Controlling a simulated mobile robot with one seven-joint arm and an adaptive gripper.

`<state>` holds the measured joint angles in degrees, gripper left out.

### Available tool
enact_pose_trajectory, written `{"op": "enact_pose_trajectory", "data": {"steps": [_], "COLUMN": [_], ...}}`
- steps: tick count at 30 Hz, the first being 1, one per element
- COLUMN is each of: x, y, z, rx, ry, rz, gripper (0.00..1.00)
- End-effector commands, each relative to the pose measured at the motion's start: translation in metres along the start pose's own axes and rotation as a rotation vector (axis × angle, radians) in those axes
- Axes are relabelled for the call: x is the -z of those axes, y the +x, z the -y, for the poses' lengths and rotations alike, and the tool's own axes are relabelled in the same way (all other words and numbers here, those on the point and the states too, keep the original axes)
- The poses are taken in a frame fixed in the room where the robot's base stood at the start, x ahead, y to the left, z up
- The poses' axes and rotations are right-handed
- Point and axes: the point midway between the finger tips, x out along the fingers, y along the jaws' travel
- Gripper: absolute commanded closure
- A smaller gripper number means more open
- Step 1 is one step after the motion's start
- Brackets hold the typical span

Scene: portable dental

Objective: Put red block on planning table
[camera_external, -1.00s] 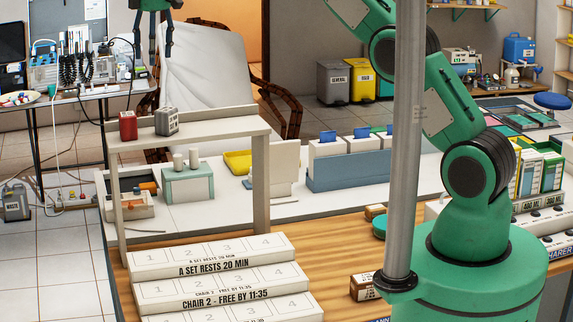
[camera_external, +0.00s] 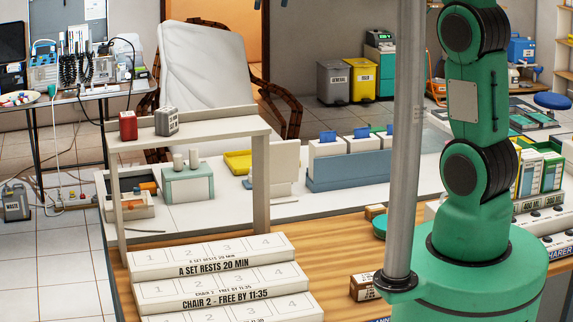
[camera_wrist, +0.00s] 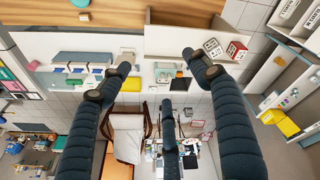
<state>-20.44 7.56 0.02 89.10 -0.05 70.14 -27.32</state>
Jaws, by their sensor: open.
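The red block (camera_external: 128,126) stands on top of the pale shelf (camera_external: 205,122), at its left end, beside a grey block (camera_external: 167,122). In the wrist view the red block (camera_wrist: 236,50) lies at the upper right, beyond the right finger's tip, with the grey block to its left. My gripper (camera_wrist: 157,60) shows dark, widely spread fingers with nothing between them. It is apart from the red block. In the external view the gripper is out of frame, apart from possible dark tips at the top edge. I cannot tell which surface is the planning table.
Stepped white racks (camera_external: 208,257) stand on the wooden tabletop (camera_external: 335,245) before the shelf. A blue-grey bin holder (camera_external: 348,170), a yellow tray (camera_external: 238,162) and a pale green box (camera_external: 187,185) stand on the white bench. A grey pole (camera_external: 405,130) stands in front of my arm.

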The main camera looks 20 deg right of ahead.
Motion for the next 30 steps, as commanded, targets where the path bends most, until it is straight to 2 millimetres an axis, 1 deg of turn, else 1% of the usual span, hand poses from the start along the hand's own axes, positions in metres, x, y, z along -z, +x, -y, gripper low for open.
{"op": "enact_pose_trajectory", "data": {"steps": [1,5,6,14,18,23,24,30], "x": [-0.018,-0.058,-0.071,-0.152,-0.196,-0.244,-0.256,-0.314], "y": [-0.008,-0.021,-0.025,-0.041,-0.043,-0.043,-0.042,-0.032], "z": [-0.002,-0.003,-0.003,0.004,0.013,0.026,0.029,0.050], "rx": [-0.008,-0.025,-0.030,-0.064,-0.082,-0.102,-0.107,-0.133], "ry": [0.030,0.102,0.125,0.270,0.349,0.436,0.459,0.569], "rz": [-0.009,-0.026,-0.031,-0.069,-0.089,-0.114,-0.119,-0.152], "gripper": [0.37,0.37,0.37,0.37,0.37,0.37,0.37,0.37]}}
